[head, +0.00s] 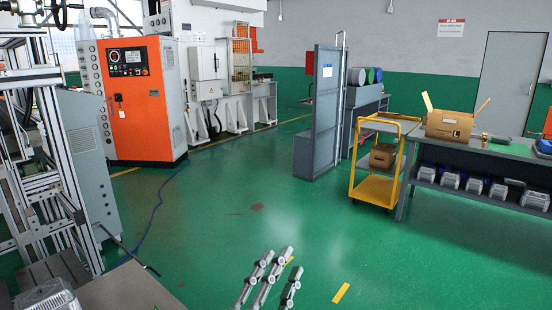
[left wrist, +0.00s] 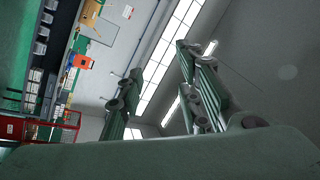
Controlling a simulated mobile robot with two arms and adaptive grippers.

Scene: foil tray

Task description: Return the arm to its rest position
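My left gripper (head: 280,264) comes in at the bottom middle of the head view, with its grey jointed fingers pointing up and away over the green floor. In the left wrist view the fingers of my left gripper (left wrist: 160,64) stand apart, and only the bright ceiling windows and grey wall show between them. It is open and empty. My right gripper is in neither view.
A table (head: 125,290) is at the lower left, with a grey ribbed object (head: 47,297) cut off beside it. A yellow cart (head: 375,190) and a workbench (head: 480,152) with a cardboard box (head: 448,126) stand right. An orange cabinet (head: 140,115) stands left. The middle floor is clear.

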